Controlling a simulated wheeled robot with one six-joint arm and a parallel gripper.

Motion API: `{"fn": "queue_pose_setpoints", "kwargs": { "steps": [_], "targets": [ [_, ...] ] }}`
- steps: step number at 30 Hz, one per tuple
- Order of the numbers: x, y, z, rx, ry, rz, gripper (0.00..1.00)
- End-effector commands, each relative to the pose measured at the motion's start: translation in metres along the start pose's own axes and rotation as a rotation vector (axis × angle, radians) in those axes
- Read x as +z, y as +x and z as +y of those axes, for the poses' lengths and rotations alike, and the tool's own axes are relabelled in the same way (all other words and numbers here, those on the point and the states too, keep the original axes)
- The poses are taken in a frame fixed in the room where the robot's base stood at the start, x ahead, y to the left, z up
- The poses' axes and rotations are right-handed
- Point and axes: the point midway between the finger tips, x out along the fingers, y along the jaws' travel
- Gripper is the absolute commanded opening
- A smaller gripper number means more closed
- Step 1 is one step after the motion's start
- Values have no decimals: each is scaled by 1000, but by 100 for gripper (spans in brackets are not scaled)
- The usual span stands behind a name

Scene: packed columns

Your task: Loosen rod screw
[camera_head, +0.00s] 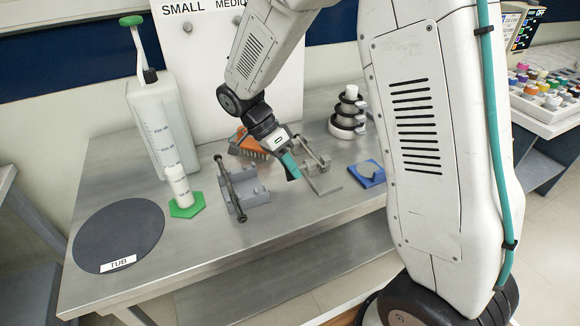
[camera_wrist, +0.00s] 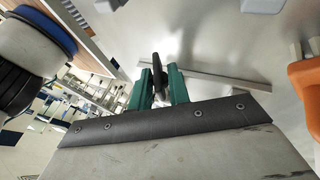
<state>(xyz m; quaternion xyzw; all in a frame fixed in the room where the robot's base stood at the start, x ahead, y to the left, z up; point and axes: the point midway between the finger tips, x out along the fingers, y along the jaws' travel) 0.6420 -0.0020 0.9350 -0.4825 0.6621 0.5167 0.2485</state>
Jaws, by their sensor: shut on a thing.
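My gripper (camera_head: 290,165) reaches down over the middle of the table, just left of a small metal rod stand (camera_head: 326,186). In the wrist view my two teal fingers (camera_wrist: 161,88) are shut on a small dark knob, which I take to be the rod screw (camera_wrist: 158,62). The knob sticks out past the fingertips. A thin grey metal bar (camera_wrist: 215,78) runs behind it. In the head view the fingers largely hide the screw. I cannot tell how far it is turned.
A grey block with a dark rod (camera_head: 238,188) stands left of my gripper, with an orange brush-like thing (camera_head: 246,143) behind. A blue block (camera_head: 367,173) and stacked rings (camera_head: 348,115) stand right. A white bottle (camera_head: 150,110) and dark TUB disc (camera_head: 118,232) are left. The front table is clear.

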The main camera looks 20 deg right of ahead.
Motion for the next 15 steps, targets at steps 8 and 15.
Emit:
{"fn": "queue_pose_setpoints", "kwargs": {
  "steps": [8, 15],
  "targets": [
    [0, 0, -3, 159, -66, 1, 0],
    [0, -1, -3, 234, -98, 0, 0]
  ]
}}
